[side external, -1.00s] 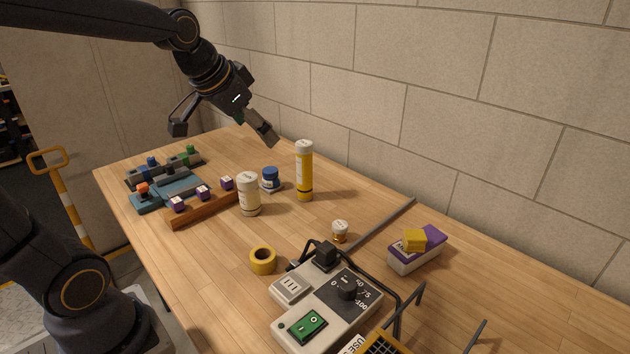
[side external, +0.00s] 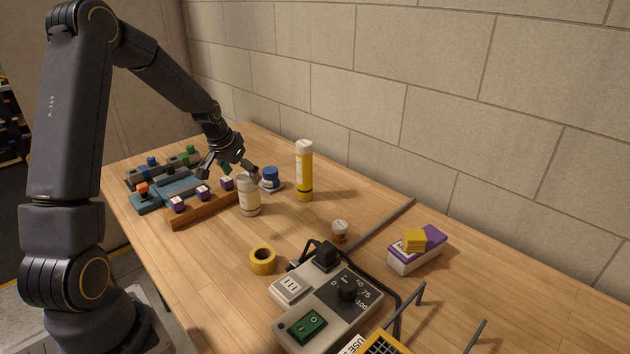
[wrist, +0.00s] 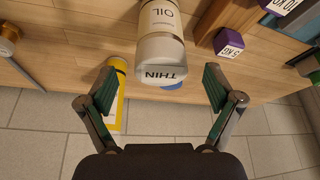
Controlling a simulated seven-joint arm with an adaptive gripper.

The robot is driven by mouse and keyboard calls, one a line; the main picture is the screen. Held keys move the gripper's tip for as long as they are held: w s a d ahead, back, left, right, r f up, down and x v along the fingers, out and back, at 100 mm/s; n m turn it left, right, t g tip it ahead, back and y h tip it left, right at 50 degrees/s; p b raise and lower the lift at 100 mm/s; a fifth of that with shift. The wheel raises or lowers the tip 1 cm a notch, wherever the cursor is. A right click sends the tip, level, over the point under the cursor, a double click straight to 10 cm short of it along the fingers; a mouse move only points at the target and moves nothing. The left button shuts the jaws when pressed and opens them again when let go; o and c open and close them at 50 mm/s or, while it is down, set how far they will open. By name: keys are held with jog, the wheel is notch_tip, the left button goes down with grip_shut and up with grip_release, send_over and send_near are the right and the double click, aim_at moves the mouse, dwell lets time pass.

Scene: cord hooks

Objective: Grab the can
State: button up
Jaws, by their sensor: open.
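The can (side external: 249,197) looks like the cream-white bottle-shaped container standing upright on the wooden table. In the wrist view the can (wrist: 160,50) shows "THIN" on its cap and "OIL" on its body. My gripper (side external: 231,169) is open and empty, just above and behind the can in the side view. In the wrist view my gripper (wrist: 160,87) has its two green-padded fingers spread wide, with the can's cap between their lines and a little beyond the tips. No contact with the can is visible.
A yellow tube (side external: 305,172) and a blue-capped jar (side external: 270,179) stand close by. A wooden rail (side external: 205,210) with purple-and-white cubes lies left of the can. A yellow tape roll (side external: 263,261) and a grey control box (side external: 328,305) are nearer the camera.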

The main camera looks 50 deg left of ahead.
aim_at(248, 188)
jog(key=shift+x, duration=3.2)
jog(key=shift+s, duration=0.15)
jog(key=c, duration=1.6)
